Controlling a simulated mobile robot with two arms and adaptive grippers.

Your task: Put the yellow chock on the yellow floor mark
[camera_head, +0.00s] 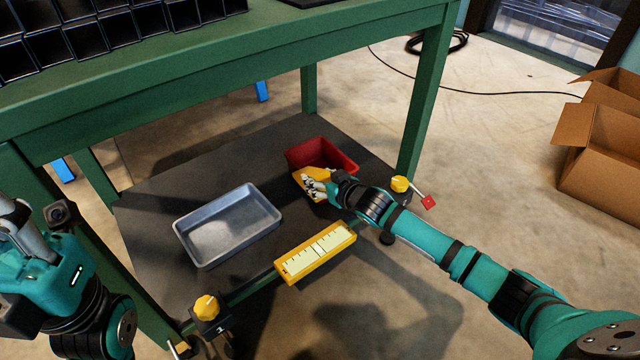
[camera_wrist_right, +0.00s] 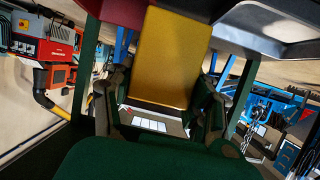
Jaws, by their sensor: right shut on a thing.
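The yellow chock (camera_head: 313,171) is in my right gripper (camera_head: 318,187), at the front of the red bin on the lower shelf. In the right wrist view the chock (camera_wrist_right: 170,55) is a plain yellow block between the two fingers (camera_wrist_right: 165,105), which are shut on it. I cannot tell whether the chock touches the bin or the shelf. My left gripper (camera_head: 25,235) is at the left edge of the head view, away from the chock; its fingertips are not clear. I see no yellow floor mark in these views.
The red bin (camera_head: 345,153) and a grey metal tray (camera_head: 268,207) are on the dark lower shelf (camera_head: 150,205). A yellow-framed label plate (camera_head: 316,252) is at the shelf's front edge. A green table leg (camera_head: 425,90) stands behind my right arm. Cardboard boxes (camera_head: 600,160) stand at right.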

